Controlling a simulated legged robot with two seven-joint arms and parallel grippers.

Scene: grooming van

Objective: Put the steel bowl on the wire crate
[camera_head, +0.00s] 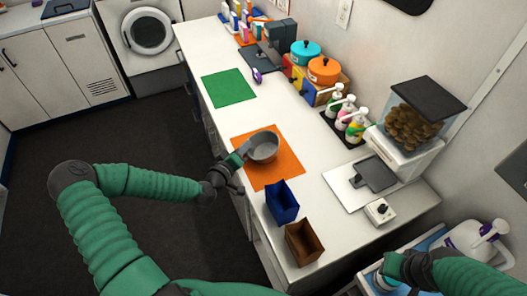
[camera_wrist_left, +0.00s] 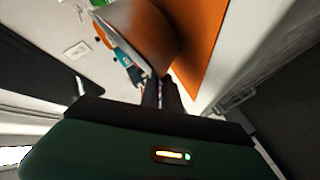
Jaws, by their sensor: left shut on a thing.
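The steel bowl (camera_head: 264,147) is grey and round, at the orange mat (camera_head: 268,178) on the white counter. It looks upright; I cannot tell whether it rests on the mat or is held just above it. My left gripper (camera_head: 244,151) is shut on the bowl's near left rim. In the left wrist view the bowl (camera_wrist_left: 146,27) fills the top middle, with the fingers (camera_wrist_left: 161,92) at its edge. My right gripper (camera_head: 388,270) is at the lower right over a blue and white surface; its fingers are unclear. I cannot make out a wire crate.
A blue bin (camera_head: 282,203) and a brown bin (camera_head: 304,243) stand near the mat's front. A green mat (camera_head: 229,87) lies farther back, bare. Pump bottles (camera_head: 350,122), pots (camera_head: 323,71) and a treat container (camera_head: 412,125) line the wall side.

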